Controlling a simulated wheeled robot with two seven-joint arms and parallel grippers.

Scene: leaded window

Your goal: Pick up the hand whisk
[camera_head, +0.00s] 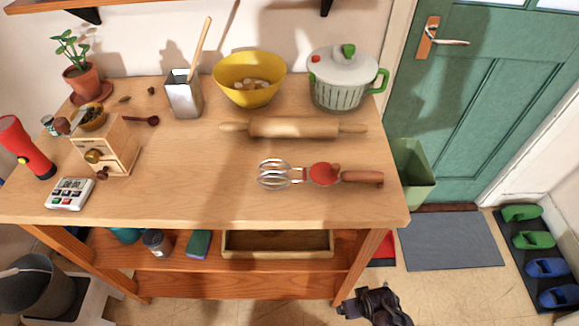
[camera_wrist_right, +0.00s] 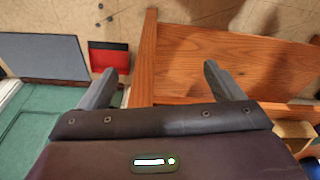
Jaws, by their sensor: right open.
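The hand whisk (camera_head: 322,174) lies on the wooden table (camera_head: 200,190), right of the middle and near the front edge. Its wire beaters point left, its red gear wheel is in the middle, and its wooden handle points right. My right gripper (camera_head: 365,300) shows at the bottom of the head view, below and in front of the table, apart from the whisk. In the right wrist view my right gripper (camera_wrist_right: 162,88) has its two fingers wide apart with nothing between them. My left gripper is not in view.
A rolling pin (camera_head: 292,128) lies behind the whisk. A yellow bowl (camera_head: 249,80) and a white pot (camera_head: 342,78) stand at the back. A coffee grinder (camera_head: 106,147) and timer (camera_head: 70,194) stand at the left. The table around the whisk is clear.

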